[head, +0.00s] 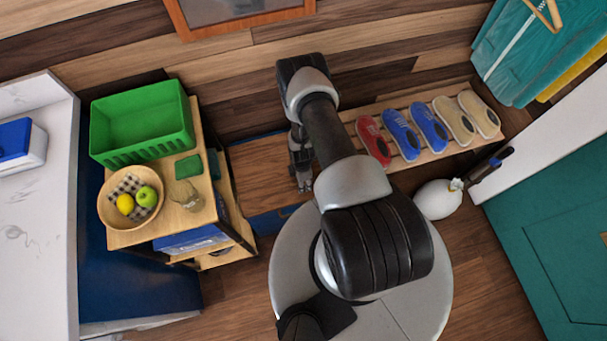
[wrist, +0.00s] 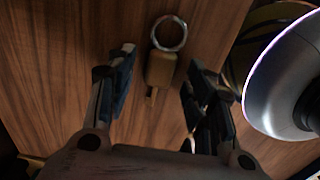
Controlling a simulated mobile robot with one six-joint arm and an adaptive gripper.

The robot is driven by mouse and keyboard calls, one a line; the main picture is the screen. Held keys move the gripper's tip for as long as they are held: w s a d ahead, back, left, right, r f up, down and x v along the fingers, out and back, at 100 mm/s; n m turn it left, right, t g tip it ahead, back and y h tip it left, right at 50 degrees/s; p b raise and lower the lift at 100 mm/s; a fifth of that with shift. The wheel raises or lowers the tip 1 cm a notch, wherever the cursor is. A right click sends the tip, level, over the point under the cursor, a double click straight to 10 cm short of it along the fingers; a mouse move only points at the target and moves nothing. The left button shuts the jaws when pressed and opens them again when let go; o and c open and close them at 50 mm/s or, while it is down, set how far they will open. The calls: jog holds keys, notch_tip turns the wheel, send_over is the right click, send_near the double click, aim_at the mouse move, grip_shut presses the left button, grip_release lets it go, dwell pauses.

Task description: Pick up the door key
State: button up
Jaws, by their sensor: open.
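The door key (wrist: 160,68) shows in the wrist view as a brass-coloured piece with a round metal ring at its far end and a narrow part pointing towards me. It lies on a brown wooden surface. My gripper (wrist: 159,72) is open, with one finger on each side of the key in the picture. I see a gap on both sides, and I cannot tell how far above the key the fingers are. In the head view my gripper (head: 303,184) is low over a wooden bench top (head: 262,168). The key cannot be made out there.
Left of the bench is a wooden shelf unit with a green crate (head: 140,152), a fruit bowl (head: 107,211) and a jar (head: 187,196). Right of it, several shoes stand on a slatted rack (head: 349,116). A white rounded object (head: 436,199) stands on the floor.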

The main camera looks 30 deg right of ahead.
jog(key=shift+c, duration=0.3)
jog(key=c, duration=1)
